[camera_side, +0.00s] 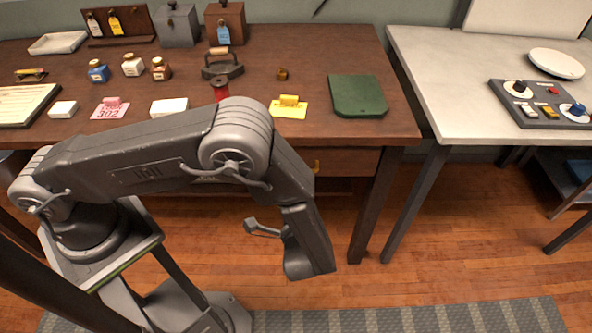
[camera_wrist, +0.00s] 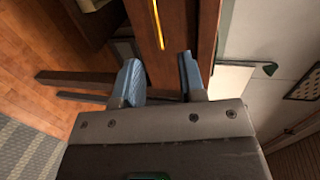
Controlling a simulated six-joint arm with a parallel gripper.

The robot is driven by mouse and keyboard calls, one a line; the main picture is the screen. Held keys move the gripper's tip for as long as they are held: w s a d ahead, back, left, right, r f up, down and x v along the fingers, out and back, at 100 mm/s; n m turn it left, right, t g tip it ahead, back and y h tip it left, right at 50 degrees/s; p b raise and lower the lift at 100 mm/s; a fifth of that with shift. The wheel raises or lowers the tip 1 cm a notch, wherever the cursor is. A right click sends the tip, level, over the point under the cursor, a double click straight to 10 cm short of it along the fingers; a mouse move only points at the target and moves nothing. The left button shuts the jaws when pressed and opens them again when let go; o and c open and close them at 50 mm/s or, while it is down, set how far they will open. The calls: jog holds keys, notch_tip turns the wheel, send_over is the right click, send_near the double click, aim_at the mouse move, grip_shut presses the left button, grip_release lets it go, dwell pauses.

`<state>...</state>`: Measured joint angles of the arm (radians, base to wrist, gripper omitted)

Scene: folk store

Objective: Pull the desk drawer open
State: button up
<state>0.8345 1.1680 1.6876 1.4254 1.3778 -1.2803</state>
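The dark wooden desk (camera_side: 300,60) has a drawer (camera_side: 348,162) under its top, and the front looks flush, so the drawer appears shut. Its brass handle (camera_side: 316,166) is mostly hidden behind my arm in the side view. In the wrist view the handle (camera_wrist: 157,22) shows as a yellow bar on the drawer front (camera_wrist: 141,22). My gripper (camera_wrist: 160,62) is open and empty, with its two blue finger pads apart. The handle lies beyond the fingertips, in line with the gap, not between them. In the side view my gripper (camera_side: 262,229) is low in front of the desk.
Desk legs (camera_side: 372,205) stand right of my gripper. A pale table (camera_side: 440,90) with a control box (camera_side: 545,103) and a plate (camera_side: 556,63) is at the right. The floor in front is clear.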

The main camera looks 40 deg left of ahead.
jog(key=x, duration=1.3)
jog(key=shift+w+f, duration=0.4)
jog(key=shift+f, duration=0.05)
grip_shut()
